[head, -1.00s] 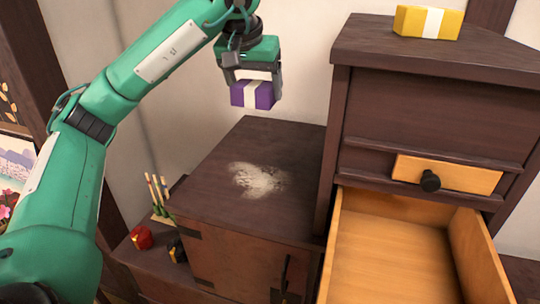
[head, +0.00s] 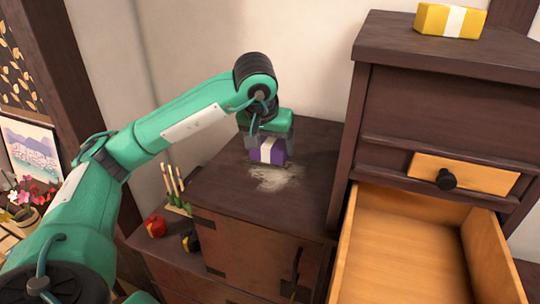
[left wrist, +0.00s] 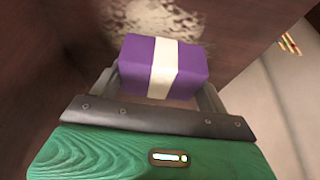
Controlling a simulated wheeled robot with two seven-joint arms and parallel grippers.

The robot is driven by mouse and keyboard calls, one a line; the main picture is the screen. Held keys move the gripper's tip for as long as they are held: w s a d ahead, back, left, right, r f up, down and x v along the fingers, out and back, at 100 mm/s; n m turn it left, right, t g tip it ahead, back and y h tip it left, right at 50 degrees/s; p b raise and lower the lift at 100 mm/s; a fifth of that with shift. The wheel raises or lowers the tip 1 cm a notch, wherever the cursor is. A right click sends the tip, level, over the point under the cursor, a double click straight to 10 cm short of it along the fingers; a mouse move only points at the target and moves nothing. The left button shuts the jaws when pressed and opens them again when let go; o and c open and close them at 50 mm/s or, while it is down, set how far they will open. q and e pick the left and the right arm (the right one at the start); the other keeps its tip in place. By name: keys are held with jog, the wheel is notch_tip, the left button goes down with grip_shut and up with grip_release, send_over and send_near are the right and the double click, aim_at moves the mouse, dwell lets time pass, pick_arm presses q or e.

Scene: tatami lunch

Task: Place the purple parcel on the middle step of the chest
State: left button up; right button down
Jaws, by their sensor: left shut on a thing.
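The purple parcel (head: 267,151) with a white band is held between the fingers of my left gripper (head: 268,150), which is shut on it. In the left wrist view the parcel (left wrist: 140,68) sits between the two fingers, with the brown wood surface behind it. The chest is dark wood and stepped. Its middle step (head: 225,185) is a flat top with a pale powdery patch (head: 278,178). The parcel is low over this step, just behind the patch; I cannot tell whether it touches the wood. My right gripper is not in view.
A yellow parcel (head: 450,20) with a white band sits on the top step. A drawer (head: 400,262) stands open at the right. On the low step at the left are a red object (head: 155,226), a dark object (head: 190,241) and thin sticks (head: 174,180).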

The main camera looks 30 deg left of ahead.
aim_at(270, 158)
pick_arm(q)
jog(key=shift+f, duration=0.55)
notch_tip(270, 158, down, 3)
jog(key=shift+f+p, duration=0.15)
jog(key=shift+p, duration=0.25)
jog(key=shift+f, duration=0.15)
jog(key=o, duration=1)
jog(key=shift+o, duration=0.2)
